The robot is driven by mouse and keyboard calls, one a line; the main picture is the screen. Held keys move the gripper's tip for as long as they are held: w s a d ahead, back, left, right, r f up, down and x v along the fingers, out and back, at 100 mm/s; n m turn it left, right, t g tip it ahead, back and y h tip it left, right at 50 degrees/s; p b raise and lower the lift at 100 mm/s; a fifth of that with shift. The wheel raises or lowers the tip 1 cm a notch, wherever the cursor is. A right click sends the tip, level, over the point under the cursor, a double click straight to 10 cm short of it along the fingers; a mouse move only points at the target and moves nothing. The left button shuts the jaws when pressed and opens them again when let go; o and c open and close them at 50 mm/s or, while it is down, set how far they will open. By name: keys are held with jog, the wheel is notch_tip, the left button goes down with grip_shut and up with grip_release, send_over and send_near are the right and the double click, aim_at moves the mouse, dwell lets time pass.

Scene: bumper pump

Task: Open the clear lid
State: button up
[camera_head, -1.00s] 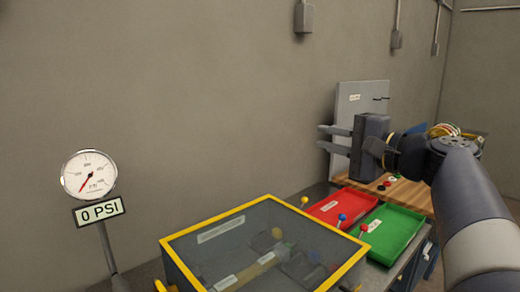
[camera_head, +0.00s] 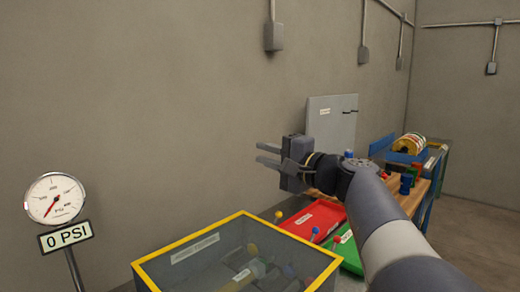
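The clear lid (camera_head: 212,262) is a see-through panel with a yellow frame, lying closed on top of a box at the bottom centre. Parts inside show dimly through it, and its front edge is cut off by the picture. My gripper (camera_head: 268,157) is up in the air, above and to the right of the lid, well apart from it. Its two grey fingers point left with a gap between them, and nothing is held there.
A gauge (camera_head: 54,199) with a "0 PSI" sign (camera_head: 66,236) stands left of the box. A red tray (camera_head: 315,219) and a green tray (camera_head: 350,254) lie to its right, partly behind my arm. A grey panel (camera_head: 331,125) and a wooden bench (camera_head: 411,202) are farther back.

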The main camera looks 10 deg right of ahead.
jog(key=shift+w+a, duration=0.35)
jog(key=shift+w, duration=0.15)
jog(key=shift+c, duration=0.6)
grip_shut()
jog(key=shift+c, duration=1.4)
grip_release()
jog(key=o, duration=0.4)
jog(key=shift+s+d, duration=0.1)
